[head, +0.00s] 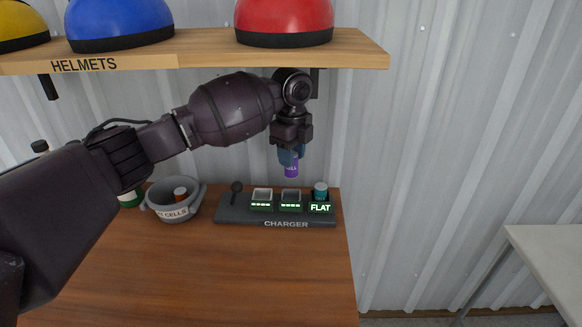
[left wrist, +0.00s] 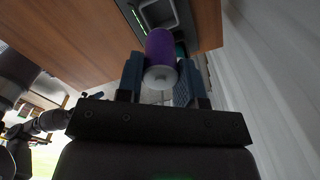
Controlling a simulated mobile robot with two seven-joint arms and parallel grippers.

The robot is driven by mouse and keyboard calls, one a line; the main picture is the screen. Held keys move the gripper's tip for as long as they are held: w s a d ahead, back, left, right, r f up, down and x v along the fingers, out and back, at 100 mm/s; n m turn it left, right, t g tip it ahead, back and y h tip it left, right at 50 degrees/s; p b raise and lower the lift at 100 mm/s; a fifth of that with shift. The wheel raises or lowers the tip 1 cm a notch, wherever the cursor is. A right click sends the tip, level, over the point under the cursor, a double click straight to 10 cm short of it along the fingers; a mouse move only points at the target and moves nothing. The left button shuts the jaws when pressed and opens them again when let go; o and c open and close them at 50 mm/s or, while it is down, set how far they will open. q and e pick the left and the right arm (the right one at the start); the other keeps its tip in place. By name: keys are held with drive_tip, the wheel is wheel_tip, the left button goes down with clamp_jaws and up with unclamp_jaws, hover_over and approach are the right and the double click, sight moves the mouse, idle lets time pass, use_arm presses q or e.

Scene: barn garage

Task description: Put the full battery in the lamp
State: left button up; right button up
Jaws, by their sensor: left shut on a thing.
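My left gripper (head: 291,157) points down above the charger (head: 230,215) and is shut on a purple battery (head: 291,169). In the left wrist view the purple battery (left wrist: 161,55) sits between the two blue fingers, its pale end toward the camera. The battery hangs clear above the charger's middle-right slot. The charger has two empty-looking square slots with green bars, and a right slot holding a teal battery (head: 321,190) above a lit "FLAT" label. No lamp is recognisable in these views. My right gripper is not in view.
A grey bowl (head: 157,206) labelled "CELLS" stands left of the charger on the wooden bench (head: 220,275), with an orange-brown cell inside. A shelf (head: 200,50) with yellow, blue and red helmets overhangs the arm. A pale table (head: 550,255) stands at right. The bench front is clear.

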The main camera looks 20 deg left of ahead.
use_arm(q)
drive_tip(key=shift+r, duration=0.4)
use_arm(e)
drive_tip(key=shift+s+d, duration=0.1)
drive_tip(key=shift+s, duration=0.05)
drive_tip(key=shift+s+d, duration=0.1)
use_arm(q)
drive_tip(key=shift+r, duration=0.1)
